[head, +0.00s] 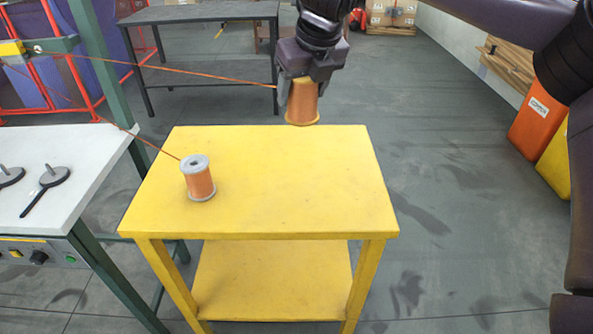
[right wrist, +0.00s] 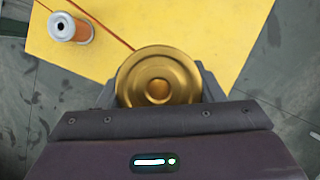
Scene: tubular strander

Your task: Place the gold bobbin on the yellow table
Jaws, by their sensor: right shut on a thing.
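The gold bobbin (head: 302,103), wound with copper wire, is held upright in my right gripper (head: 301,88). It hangs near the far edge of the yellow table (head: 290,205); the gap to the table top is hard to judge. In the right wrist view the bobbin's gold round end (right wrist: 158,82) sits between the fingers of my right gripper (right wrist: 158,92), with the yellow table (right wrist: 210,25) behind. A second bobbin with grey flanges and copper wire (head: 199,180) stands upright on the left part of the table. My left gripper is not in view.
An orange wire (head: 160,70) runs from the left machine toward the held bobbin, another to the grey bobbin. A white-topped bench (head: 75,150) with tools stands at the left. A dark table (head: 200,14) stands behind. The table's middle and right are clear.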

